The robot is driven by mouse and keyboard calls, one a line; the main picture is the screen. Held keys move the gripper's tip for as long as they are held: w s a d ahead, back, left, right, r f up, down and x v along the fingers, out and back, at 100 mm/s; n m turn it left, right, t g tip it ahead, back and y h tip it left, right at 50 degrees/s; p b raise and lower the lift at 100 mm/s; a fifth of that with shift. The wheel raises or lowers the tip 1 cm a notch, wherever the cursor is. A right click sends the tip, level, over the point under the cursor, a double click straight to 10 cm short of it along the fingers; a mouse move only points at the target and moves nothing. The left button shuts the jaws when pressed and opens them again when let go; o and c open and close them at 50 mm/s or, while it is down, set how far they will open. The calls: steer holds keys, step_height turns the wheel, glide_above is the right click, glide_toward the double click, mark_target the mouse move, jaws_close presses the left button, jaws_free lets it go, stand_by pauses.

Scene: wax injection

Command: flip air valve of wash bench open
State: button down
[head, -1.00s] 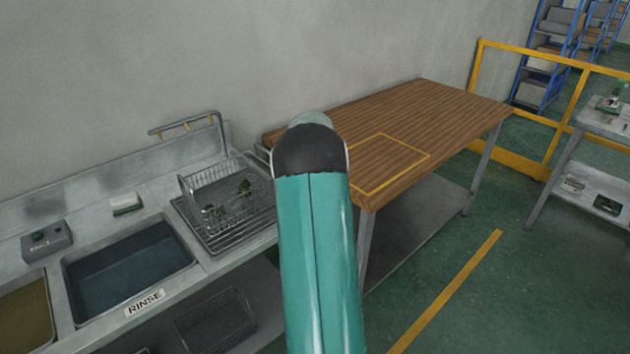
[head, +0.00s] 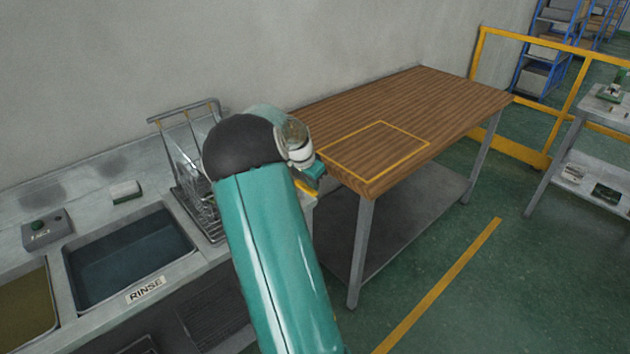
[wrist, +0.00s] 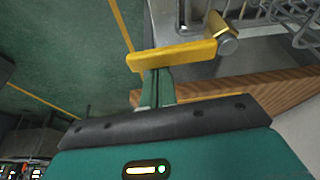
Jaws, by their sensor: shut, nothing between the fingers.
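The air valve (wrist: 222,40) shows in the wrist view as a brass body with a grey round end at the upper right, beside the grey metal of the wash bench. Its yellow lever (wrist: 175,55) reaches left from the body. My gripper (wrist: 157,76) is shut and empty, with its green fingertips right at the lever's left half; I cannot tell whether they touch. In the head view a bit of yellow lever (head: 307,189) shows at the right end of the wash bench (head: 72,226). My arm hides the valve body there.
A wooden table (head: 440,100) with a yellow outlined square stands right of the bench, close to my gripper. A wire drying rack (head: 190,190) is partly behind my arm. The rinse sink (head: 130,265) lies left. Green floor is open at the right front.

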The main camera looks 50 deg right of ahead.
steer(key=shift+w+a, duration=0.1)
steer(key=shift+a, duration=0.2)
stand_by(0.4)
steer(key=shift+d, duration=0.1)
